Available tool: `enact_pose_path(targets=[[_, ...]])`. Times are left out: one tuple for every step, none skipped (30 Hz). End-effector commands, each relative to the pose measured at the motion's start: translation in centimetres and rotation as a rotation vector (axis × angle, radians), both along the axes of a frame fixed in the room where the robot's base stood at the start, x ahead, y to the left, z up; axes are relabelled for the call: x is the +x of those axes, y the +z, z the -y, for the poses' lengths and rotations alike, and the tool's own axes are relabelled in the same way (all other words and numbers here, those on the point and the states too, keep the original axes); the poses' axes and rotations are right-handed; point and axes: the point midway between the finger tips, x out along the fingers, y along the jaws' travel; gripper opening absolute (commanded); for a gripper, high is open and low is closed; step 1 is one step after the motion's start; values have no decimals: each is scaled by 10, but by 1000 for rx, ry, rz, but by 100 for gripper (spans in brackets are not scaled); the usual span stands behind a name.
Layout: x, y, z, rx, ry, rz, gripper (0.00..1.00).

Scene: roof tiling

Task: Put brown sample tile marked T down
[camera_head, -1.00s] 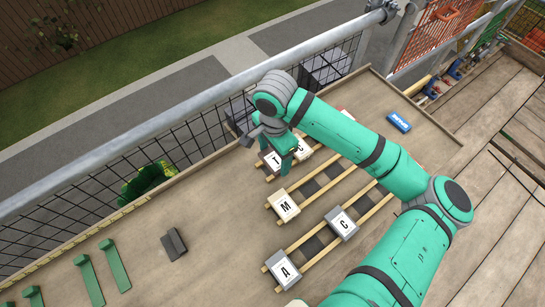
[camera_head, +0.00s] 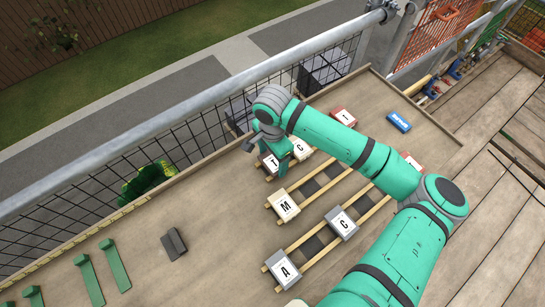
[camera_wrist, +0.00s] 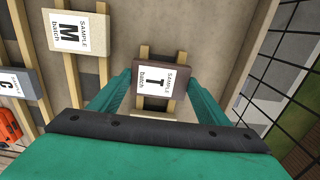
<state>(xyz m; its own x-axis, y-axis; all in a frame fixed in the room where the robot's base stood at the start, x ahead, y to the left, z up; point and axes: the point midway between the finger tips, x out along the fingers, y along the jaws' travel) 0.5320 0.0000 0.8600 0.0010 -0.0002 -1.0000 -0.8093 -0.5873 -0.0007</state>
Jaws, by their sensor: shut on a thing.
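The brown sample tile marked T (camera_head: 268,161) is at the far left end of the upper pair of wooden battens (camera_head: 308,190). In the wrist view the brown tile (camera_wrist: 160,79) lies across two battens with its white label facing up. My gripper (camera_wrist: 160,84) is shut on it, one green finger on each side. In the head view my gripper (camera_head: 279,162) partly hides the tile. I cannot tell whether the tile's underside touches the battens.
A cream M tile (camera_head: 284,205), grey C tile (camera_head: 342,224) and grey A tile (camera_head: 286,271) sit on battens. A pale C tile (camera_head: 301,148) stands close beside mine; a red tile (camera_head: 344,117) is farther back. A mesh railing (camera_head: 215,130) runs behind.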

Motion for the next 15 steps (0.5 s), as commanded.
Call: enact_pose_path(targets=[[0,-2,0,1,-1,-1,44],[0,-2,0,1,-1,-1,44],[0,-3,0,1,-1,0,44],[0,-4,0,1,-1,0,44],[0,-5,0,1,-1,-1,44],[0,-6,0,1,-1,-1,44],[0,-7,0,1,-1,-1,44],[0,-7,0,1,-1,-1,44],[0,-8,0,1,-1,-1,44],[0,-8,0,1,-1,-1,77],[0,-8,0,1,-1,-1,84],[0,-8,0,0,-1,0,89],[0,-8,0,0,-1,0,89],[0,-8,0,0,-1,0,89],[0,-8,0,0,-1,0,89]])
